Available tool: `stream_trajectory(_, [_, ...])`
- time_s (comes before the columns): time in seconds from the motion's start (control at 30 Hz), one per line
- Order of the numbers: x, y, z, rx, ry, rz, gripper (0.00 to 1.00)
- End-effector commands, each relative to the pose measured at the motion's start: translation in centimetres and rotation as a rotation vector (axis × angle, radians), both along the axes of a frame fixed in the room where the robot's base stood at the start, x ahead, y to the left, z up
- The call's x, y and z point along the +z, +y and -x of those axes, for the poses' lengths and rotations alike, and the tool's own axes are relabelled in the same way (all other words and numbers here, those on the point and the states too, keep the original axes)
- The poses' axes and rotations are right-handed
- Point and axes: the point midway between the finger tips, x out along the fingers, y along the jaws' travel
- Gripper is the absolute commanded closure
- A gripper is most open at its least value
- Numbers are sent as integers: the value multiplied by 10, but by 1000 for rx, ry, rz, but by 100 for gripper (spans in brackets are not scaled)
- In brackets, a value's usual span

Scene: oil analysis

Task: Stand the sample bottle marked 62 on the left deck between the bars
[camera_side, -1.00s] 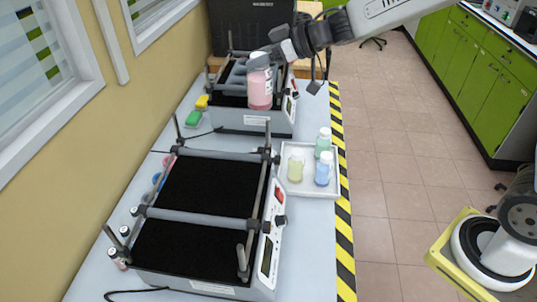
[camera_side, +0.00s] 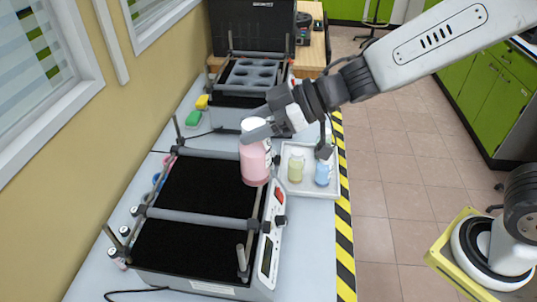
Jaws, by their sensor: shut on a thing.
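A bottle of pink liquid with a white label (camera_side: 256,160) hangs upright in my gripper (camera_side: 262,128), which is shut on its neck. I cannot read a number on the label. The bottle is in the air over the right side of the near shaker, apart from its deck as far as I can tell. The near shaker has a black deck (camera_side: 200,190) crossed by a grey bar (camera_side: 195,218), with more bars along its edges. Both visible deck sections are empty. Which deck counts as the left one is not plain from this view.
A white tray (camera_side: 330,190) at the right holds a yellowish bottle (camera_side: 296,167) and a blue bottle (camera_side: 322,173). A far shaker (camera_side: 225,117) carries a rack with round holes (camera_side: 252,75). Small capped vials (camera_side: 126,233) stand along the near shaker's left side.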

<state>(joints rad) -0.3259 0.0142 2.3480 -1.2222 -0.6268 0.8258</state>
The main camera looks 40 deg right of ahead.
Motion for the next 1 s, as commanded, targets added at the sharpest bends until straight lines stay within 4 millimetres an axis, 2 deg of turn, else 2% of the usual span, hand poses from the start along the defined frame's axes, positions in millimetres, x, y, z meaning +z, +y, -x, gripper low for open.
stream_trajectory(0.3, [-28, 0, -1, -1, 2, -1, 100])
stream_trajectory(0.67, [-34, 0, -2, -3, -2, -1, 100])
stream_trajectory(0.87, [-39, 5, -12, -2, -1, -1, 100])
stream_trajectory(1.0, [-45, 11, -25, -2, 0, 0, 100])
